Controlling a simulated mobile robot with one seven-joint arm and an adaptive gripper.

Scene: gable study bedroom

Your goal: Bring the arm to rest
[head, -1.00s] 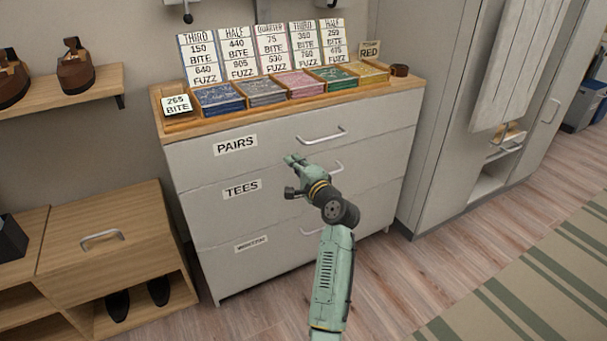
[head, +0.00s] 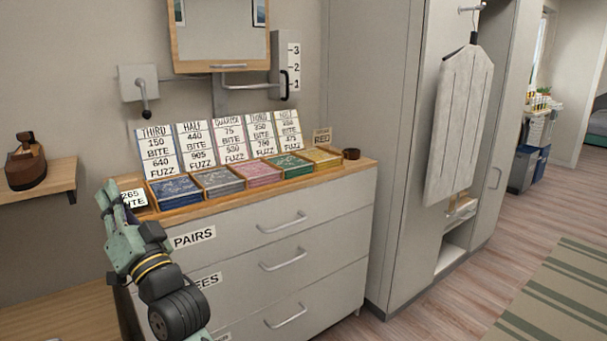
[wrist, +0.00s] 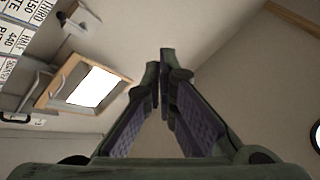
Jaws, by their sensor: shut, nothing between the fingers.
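My gripper (head: 113,219) is at the left of the head view, in front of the left end of the dresser (head: 277,242). In the wrist view its two fingers (wrist: 162,72) meet at the tips, with nothing between them. The fingers point up toward the wall. My arm below the wrist runs out of the bottom of the head view.
On the dresser stands a wooden tray (head: 152,213) of coloured card stacks with number signs behind. A wood-framed panel (head: 222,38) and a crank (head: 145,92) are on the wall. A shelf (head: 52,178) is at left. Free floor (head: 440,290) lies at right.

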